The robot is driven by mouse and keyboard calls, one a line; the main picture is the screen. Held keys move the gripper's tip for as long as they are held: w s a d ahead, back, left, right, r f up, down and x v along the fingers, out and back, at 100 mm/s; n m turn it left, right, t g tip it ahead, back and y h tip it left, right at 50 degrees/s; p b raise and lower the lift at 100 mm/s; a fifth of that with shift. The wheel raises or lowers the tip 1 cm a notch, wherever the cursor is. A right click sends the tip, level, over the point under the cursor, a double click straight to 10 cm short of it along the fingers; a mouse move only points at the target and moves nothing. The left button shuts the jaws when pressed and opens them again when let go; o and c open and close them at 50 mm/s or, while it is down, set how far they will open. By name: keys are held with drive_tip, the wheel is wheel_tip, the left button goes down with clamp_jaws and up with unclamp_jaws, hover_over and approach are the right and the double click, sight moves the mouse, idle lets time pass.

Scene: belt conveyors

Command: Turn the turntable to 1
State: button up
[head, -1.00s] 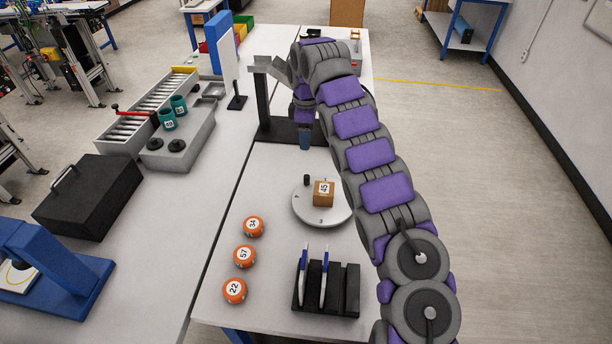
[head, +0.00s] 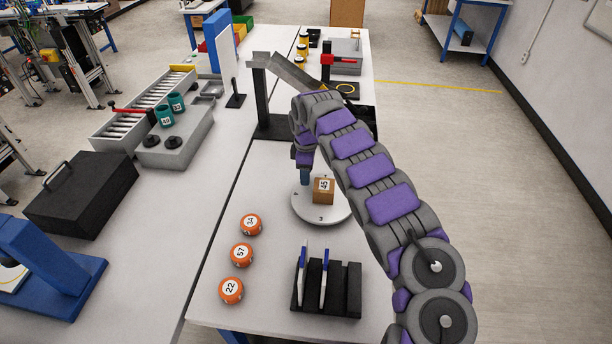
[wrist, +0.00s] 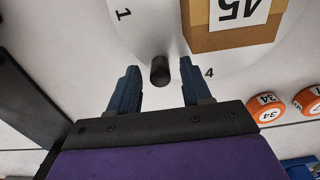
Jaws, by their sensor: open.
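The turntable (head: 318,212) is a round pale disc on the right-hand table, with numbers around its rim. In the wrist view its face (wrist: 140,50) shows a 1 at the left and a 4 at the right. A brown box (head: 323,191) labelled 45 stands on it; it also shows in the wrist view (wrist: 230,38). A short black knob (wrist: 160,70) stands up from the disc. My gripper (wrist: 156,82) is open, with its blue fingers on either side of the knob. In the head view my gripper (head: 305,178) is at the disc's far left edge and hides the knob.
Orange numbered pucks (head: 241,254) lie left of the turntable. A dark stand with a sloped chute (head: 272,125) is behind. Bare table lies left of the disc.

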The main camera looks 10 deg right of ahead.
drive_tip(key=shift+f, duration=0.4)
clamp_jaws()
idle(0.5)
